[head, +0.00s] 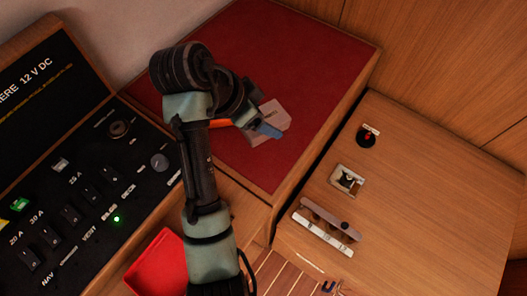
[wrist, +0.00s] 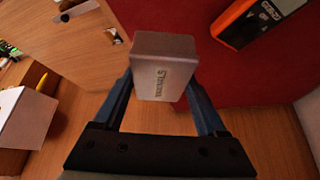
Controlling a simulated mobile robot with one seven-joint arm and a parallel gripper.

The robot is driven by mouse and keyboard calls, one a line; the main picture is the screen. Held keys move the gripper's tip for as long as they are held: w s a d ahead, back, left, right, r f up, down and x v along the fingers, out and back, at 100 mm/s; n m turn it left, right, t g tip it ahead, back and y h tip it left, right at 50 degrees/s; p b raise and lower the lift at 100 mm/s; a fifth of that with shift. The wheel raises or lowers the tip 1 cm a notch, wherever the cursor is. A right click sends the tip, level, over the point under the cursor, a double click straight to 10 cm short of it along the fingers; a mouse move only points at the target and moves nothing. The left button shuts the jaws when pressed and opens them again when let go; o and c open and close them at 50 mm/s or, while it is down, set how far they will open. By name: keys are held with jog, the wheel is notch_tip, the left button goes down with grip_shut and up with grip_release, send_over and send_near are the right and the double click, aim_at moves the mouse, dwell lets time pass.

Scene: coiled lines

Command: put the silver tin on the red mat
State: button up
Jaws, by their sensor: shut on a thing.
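The silver tin (wrist: 163,72) is a small grey box with dark lettering. In the wrist view it sits between the two blue fingers of my gripper (wrist: 161,88), which is shut on it. In the head view my gripper (head: 264,128) is over the red mat (head: 300,50), with the pale tin (head: 272,112) partly hidden by a blue finger. The red mat covers the raised wooden top and also shows in the wrist view (wrist: 225,75). I cannot tell whether the tin touches the mat.
An orange and black meter (wrist: 258,20) lies on the mat; my arm mostly hides it in the head view. A lower wooden surface (head: 430,180) at right holds small fittings. A switch panel (head: 90,190) is at left, with a red tray (head: 155,268) below.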

aim_at(244, 133)
notch_tip(244, 133, down, 10)
jog(key=shift+r, duration=0.15)
dwell(0.3)
jog(key=o, duration=1.4)
jog(key=shift+o, duration=0.2)
jog(key=p+v, duration=0.1)
jog(key=v, duration=1)
jog(key=shift+w, duration=0.1)
jog(key=shift+s+a+r+p, duration=0.25)
jog(key=shift+r+p, duration=0.05)
jog(key=shift+r, duration=0.15)
